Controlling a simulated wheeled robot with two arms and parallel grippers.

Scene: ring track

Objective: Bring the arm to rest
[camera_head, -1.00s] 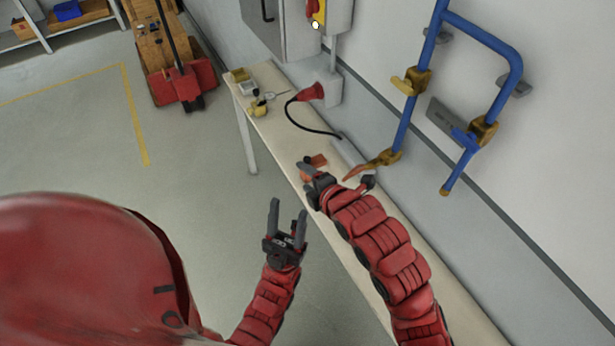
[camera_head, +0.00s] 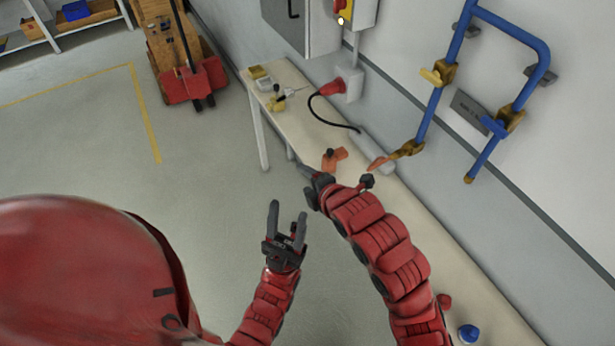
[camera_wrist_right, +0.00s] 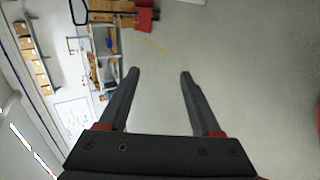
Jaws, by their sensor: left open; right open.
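My right arm (camera_head: 385,240), red and segmented, reaches up the middle of the head view beside and over the bench edge. Its gripper (camera_head: 308,182) is at the arm's far end, seen small and partly from behind. In the right wrist view this gripper (camera_wrist_right: 160,74) has its two dark fingers wide apart, with nothing between them and floor behind. My left gripper (camera_head: 287,222) is lower in the head view, pointing up, its fingers apart and empty. It appears over the floor, left of the bench.
A long narrow bench (camera_head: 312,128) runs along the wall. On it are an orange tool (camera_head: 335,158), a red plug (camera_head: 331,88) with black cable, and a blue-capped item (camera_head: 469,334). A blue pipe frame (camera_head: 436,105) is on the wall. Open floor (camera_head: 90,150) lies left.

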